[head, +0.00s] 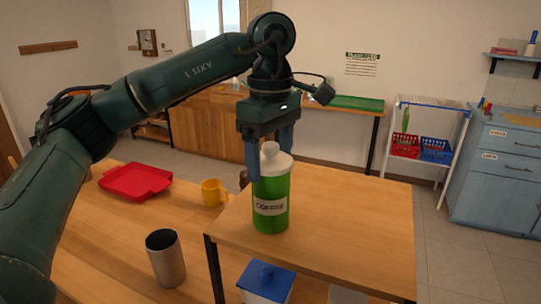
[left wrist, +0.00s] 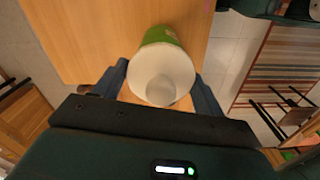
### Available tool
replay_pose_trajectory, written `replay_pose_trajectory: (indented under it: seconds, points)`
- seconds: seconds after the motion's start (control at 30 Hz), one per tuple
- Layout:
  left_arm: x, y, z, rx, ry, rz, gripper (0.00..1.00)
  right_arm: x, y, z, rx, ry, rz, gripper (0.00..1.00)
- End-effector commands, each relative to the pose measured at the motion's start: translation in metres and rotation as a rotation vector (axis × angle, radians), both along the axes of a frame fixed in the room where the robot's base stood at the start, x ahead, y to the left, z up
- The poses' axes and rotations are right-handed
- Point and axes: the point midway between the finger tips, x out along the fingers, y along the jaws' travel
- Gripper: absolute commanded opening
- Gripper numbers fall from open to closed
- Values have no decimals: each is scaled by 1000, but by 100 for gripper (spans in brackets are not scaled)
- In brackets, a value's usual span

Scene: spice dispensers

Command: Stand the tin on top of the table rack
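The green tin (head: 271,207) with a white lid and a "COFFEE" label stands upright on the wooden top of the table rack (head: 340,225). My left gripper (head: 270,160) is above it, pointing down, with one finger on either side of the tin's upper part. In the left wrist view, the white lid (left wrist: 162,78) lies between the fingers of the left gripper (left wrist: 161,72), with a narrow gap on each side, so the gripper looks open. The tin's lower body is mostly hidden in that view. My right gripper is not in view.
A yellow mug (head: 214,192), a red tray (head: 136,181) and a grey cup (head: 166,258) stand on the table left of the rack. A blue-lidded container (head: 266,281) is under the rack top. The rack top right of the tin is clear.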

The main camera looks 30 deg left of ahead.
Motion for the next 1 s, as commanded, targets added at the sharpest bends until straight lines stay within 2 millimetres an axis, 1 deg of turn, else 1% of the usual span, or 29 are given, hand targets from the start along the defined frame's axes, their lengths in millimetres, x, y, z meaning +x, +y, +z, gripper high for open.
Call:
replay_pose_trajectory:
  seconds: [0.03, 0.2, 0.43, 0.5, 0.57, 0.67, 0.7, 0.8, 1.0]
  points:
    - [0, 0, 0, 0, 1, 0, 76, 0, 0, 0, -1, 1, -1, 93]
    - [0, 0, 0, 0, 1, 0, 89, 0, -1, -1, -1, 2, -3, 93]
    - [0, 0, 1, 0, 1, 0, 89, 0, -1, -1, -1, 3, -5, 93]
    - [0, 0, 5, 1, 0, 0, 89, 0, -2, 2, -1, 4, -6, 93]
    - [0, 0, 9, 1, -1, 1, 89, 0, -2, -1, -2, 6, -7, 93]
    - [1, -1, 26, -1, -3, 0, 89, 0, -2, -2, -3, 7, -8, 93]
    - [0, -1, 34, -2, -3, 0, 89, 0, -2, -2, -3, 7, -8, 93]
    - [0, 0, 62, 1, -5, 2, 89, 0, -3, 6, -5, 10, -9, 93]
    - [0, 0, 101, 1, -3, 1, 89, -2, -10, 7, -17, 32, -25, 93]
